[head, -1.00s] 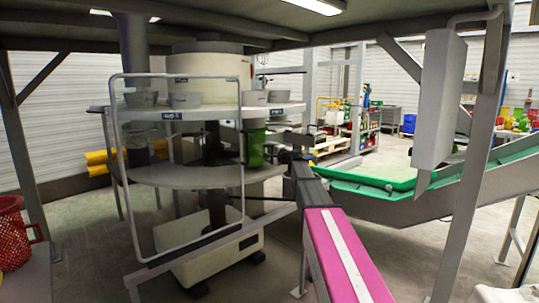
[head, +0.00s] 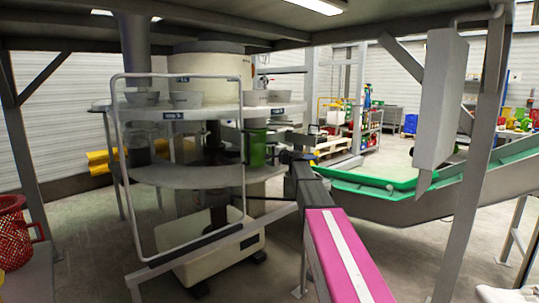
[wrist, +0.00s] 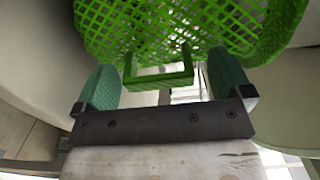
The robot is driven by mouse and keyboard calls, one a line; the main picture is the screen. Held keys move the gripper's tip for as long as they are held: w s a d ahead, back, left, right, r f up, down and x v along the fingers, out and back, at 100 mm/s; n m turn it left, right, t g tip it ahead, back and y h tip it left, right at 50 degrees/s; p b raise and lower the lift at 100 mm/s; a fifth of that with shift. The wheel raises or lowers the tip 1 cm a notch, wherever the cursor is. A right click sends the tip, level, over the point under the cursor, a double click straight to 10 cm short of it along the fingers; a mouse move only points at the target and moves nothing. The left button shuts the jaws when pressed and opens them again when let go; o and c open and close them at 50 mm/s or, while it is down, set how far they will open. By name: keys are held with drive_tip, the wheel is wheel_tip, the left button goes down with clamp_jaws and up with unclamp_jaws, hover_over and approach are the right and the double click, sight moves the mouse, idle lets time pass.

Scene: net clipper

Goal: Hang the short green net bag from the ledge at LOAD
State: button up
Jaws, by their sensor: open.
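A green net bag (wrist: 180,22) fills the top of the wrist view. Its square handle loop (wrist: 165,80) lies between the two green finger pads of my gripper (wrist: 164,68). Gaps show on both sides, so the gripper is open around the loop without pinching it. In the head view the bag (head: 257,149) is upright, just under the rim of the round ledge (head: 225,113). My gripper is small and dark there, to the right of the bag. Whether the bag bears on a hook is hidden.
A white tubular frame (head: 118,170) stands in front. A green-edged conveyor (head: 370,178) is at right. A red net bag (head: 14,235) is at far left.

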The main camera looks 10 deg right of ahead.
drive_tip(key=shift+s+d, duration=0.1)
drive_tip(key=v, duration=1)
drive_tip(key=shift+s+d, duration=0.2)
drive_tip(key=shift+s, duration=0.05)
drive_tip(key=s+a+f+n+g+h, duration=0.1)
drive_tip(key=s+a+f+n+g, duration=0.15)
drive_tip(key=s+f, duration=0.4)
drive_tip(key=s+a+f+n+g+h, duration=0.1)
drive_tip(key=s+a+f+g, duration=0.2)
drive_tip(key=f, duration=0.7)
drive_tip(key=s+a+f+n+g+h, duration=0.1)
drive_tip(key=s+f+n+g, duration=0.1)
drive_tip(key=s+f, duration=0.5)
drive_tip(key=s+d+f+n+g+h, duration=0.2)
drive_tip(key=s+f+g+h, duration=0.1)
drive_tip(key=s+f, duration=0.5)
drive_tip(key=s+d+f+n+g+h, duration=0.2)
drive_tip(key=s+f+h, duration=0.3)
drive_tip(key=s+f, duration=0.4)
drive_tip(key=s+n+g, duration=0.1)
drive_tip(key=s, duration=0.3)
drive_tip(key=shift+s+f+g, duration=0.25)
drive_tip(key=shift+s+g, duration=0.05)
drive_tip(key=shift+g, duration=0.05)
